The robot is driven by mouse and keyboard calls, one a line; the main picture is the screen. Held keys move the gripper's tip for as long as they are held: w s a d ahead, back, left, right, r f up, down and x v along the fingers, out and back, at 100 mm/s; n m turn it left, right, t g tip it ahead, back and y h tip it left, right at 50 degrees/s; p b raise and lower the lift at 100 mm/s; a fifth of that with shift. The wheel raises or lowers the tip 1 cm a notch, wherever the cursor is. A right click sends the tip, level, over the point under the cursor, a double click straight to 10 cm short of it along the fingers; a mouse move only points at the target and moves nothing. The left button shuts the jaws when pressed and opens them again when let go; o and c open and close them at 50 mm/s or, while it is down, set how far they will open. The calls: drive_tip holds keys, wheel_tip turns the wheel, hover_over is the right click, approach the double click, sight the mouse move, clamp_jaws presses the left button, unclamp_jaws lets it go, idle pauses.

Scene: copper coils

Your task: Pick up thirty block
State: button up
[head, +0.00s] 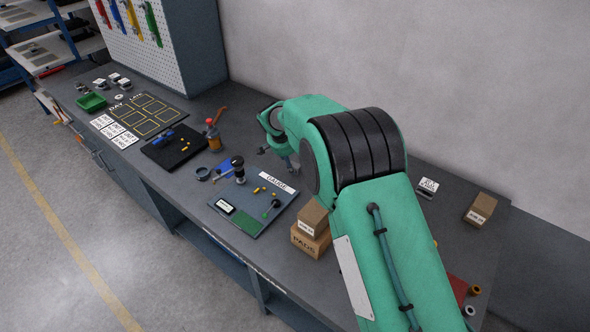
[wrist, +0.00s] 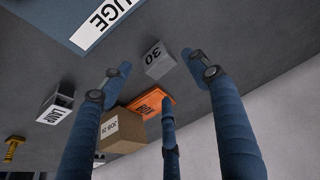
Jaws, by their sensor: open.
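The thirty block is a small grey block (wrist: 158,60) with "30" on it, on the dark bench top in the wrist view. The "30" appears upside down. I cannot make the block out in the head view, where my arm covers part of the bench. My gripper (wrist: 160,76) is open in the wrist view, with its fingers spread. The block shows between and beyond two fingertips, apart from them as far as I can tell. In the head view my gripper (head: 283,153) is partly hidden by my green arm, above the bench's back part.
An orange box (wrist: 150,103) and a cardboard box (wrist: 122,130) are close to the block. A block marked LAMP (wrist: 55,106) is at left. The gauge board (head: 236,212) and stacked cartons (head: 311,230) stand on the bench. A wall (head: 400,80) runs behind it.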

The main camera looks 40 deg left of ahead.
sight(295, 165)
drive_tip(key=shift+b+x, duration=0.7)
drive_tip(key=shift+x, duration=1.9)
clamp_jaws()
drive_tip(key=shift+r, duration=0.1)
